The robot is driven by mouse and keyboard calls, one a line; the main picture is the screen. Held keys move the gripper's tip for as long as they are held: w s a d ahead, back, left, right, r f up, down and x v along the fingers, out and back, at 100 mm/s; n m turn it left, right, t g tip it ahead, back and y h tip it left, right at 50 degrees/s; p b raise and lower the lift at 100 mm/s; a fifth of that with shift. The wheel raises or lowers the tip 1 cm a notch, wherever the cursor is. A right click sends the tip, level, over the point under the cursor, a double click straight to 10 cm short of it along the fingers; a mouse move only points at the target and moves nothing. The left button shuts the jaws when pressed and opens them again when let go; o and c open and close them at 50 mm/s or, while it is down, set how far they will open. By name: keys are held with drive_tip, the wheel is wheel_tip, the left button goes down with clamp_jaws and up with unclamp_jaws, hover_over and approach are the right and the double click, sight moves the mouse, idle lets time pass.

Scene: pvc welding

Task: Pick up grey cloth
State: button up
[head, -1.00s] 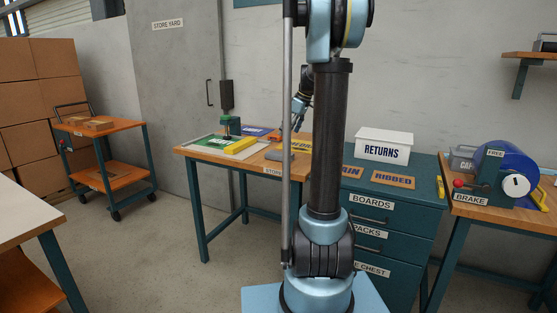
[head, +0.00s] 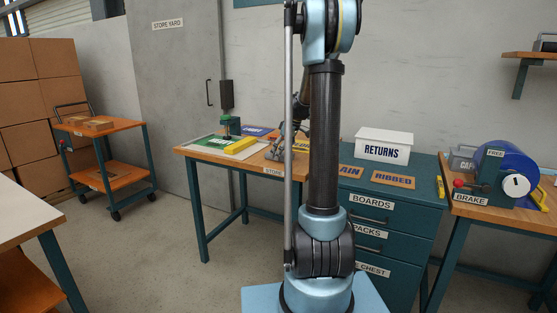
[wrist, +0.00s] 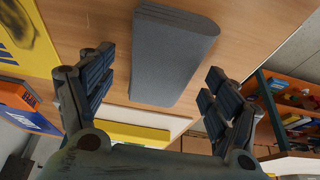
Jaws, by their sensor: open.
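The grey cloth (wrist: 170,52) is a folded, rounded slab lying on the wooden table top. In the wrist view it lies ahead of and between the fingers of my gripper (wrist: 156,88). My gripper is open, with one finger on each side and a visible gap to the cloth. In the head view my gripper (head: 280,150) is low over the wooden table, partly behind my arm's column. I cannot tell whether the fingers touch the table.
A white RETURNS box (head: 384,145) stands on the teal chest to the right. A yellow sign (wrist: 28,38) lies beside the cloth.

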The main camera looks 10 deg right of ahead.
drive_tip(key=shift+f, duration=0.1)
drive_tip(key=shift+c, duration=0.6)
drive_tip(key=c, duration=1)
drive_tip(key=shift+r, duration=0.2)
wheel_tip(320, 180, up, 10)
drive_tip(key=shift+f, duration=0.15)
